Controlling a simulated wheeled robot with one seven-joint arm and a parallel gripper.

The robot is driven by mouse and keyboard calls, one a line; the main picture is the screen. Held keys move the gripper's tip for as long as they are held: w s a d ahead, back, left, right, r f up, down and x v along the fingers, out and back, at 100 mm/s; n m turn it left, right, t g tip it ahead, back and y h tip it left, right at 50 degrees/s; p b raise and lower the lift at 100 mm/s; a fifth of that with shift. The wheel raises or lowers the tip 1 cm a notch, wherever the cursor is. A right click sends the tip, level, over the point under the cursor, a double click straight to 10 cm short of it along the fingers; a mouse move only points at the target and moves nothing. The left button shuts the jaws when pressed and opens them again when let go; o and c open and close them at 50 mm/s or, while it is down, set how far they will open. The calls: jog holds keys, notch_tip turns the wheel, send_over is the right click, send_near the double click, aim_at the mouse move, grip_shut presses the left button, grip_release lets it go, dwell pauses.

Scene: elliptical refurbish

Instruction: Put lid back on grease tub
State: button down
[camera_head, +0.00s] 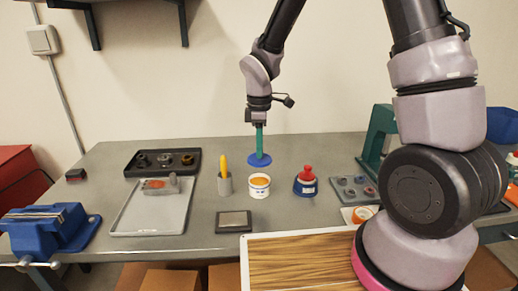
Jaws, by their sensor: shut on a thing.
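The grease tub (260,189) is a small white cup with a printed label, standing upright and open on the grey workbench, with orange-yellow grease showing inside. The blue round lid (251,161) is roughly level and appears just behind or above the tub in the picture, apart from its rim. My gripper (259,152) points straight down, its slim green end closed on the middle of the lid. Whether the lid hangs above the bench or touches it is hard to tell from this one view.
A grey holder with a yellow item (224,177) stands just left of the tub, a red-topped blue container (305,182) to its right. A dark square block (233,221) lies in front. Trays (128,219) and a blue vise (48,229) are left.

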jog(key=shift+f, duration=3.2)
jog(key=shift+f, duration=0.15)
jog(key=c, duration=0.6)
grip_release()
jog(key=shift+c, duration=0.2)
jog(key=o, duration=0.5)
jog(key=shift+r, duration=3.5)
